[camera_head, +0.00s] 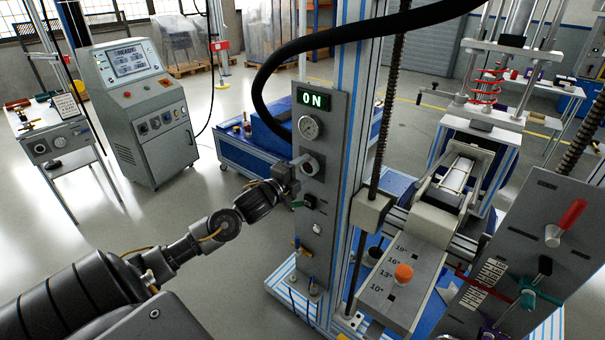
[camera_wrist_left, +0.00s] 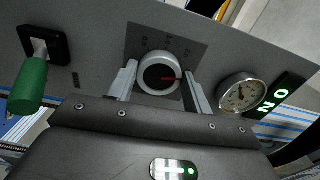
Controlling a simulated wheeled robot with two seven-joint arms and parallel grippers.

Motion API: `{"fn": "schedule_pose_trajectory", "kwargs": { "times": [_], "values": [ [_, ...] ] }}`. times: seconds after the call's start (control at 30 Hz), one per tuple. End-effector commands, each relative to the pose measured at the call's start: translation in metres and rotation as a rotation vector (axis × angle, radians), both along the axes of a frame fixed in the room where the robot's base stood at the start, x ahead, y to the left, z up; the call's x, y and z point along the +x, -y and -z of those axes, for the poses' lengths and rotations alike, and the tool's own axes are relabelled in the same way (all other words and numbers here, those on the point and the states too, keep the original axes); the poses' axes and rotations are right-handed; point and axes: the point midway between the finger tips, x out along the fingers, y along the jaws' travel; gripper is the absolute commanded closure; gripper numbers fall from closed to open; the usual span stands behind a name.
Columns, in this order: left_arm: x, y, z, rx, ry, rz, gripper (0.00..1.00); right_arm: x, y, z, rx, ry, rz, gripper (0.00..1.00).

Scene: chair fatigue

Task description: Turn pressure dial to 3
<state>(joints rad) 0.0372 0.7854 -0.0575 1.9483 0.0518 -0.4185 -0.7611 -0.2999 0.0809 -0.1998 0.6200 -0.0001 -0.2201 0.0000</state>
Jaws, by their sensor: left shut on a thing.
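The pressure dial (camera_head: 309,165) is a round light knob on the grey upright panel (camera_head: 337,110), below the gauge. In the left wrist view the dial (camera_wrist_left: 159,75) has a white rim, a dark face and a red pointer line directed to the right. My left gripper (camera_head: 297,170) reaches the panel from the left. In the left wrist view its two fingers (camera_wrist_left: 159,88) stand on either side of the dial and are shut on it. My right gripper is not in view.
A round gauge (camera_head: 309,127) and a lit ON sign (camera_head: 313,99) sit above the dial. A green-handled switch (camera_head: 306,202) is just below it, and its handle also shows in the left wrist view (camera_wrist_left: 29,86). A thick black cable (camera_head: 262,75) loops beside the panel.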

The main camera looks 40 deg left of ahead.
Motion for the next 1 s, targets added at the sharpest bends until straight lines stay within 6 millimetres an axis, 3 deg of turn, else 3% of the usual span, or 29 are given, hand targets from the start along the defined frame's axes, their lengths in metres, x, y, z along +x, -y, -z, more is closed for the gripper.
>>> {"fn": "schedule_pose_trajectory", "kwargs": {
  "times": [0.67,0.7,0.87,1.0],
  "values": [
    [-0.0002,0.0013,0.0013,0.067,-0.005,0.003,0.73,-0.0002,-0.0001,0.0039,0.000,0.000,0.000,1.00],
    [-0.0003,0.0013,0.0014,0.066,-0.005,0.003,0.49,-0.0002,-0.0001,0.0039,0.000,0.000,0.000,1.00],
    [-0.0002,0.0008,0.0010,0.066,-0.004,0.002,0.28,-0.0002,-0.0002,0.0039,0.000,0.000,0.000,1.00],
    [-0.0001,0.0005,0.0005,0.066,-0.003,0.001,0.28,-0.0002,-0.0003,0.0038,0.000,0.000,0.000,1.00]
  ]
}}
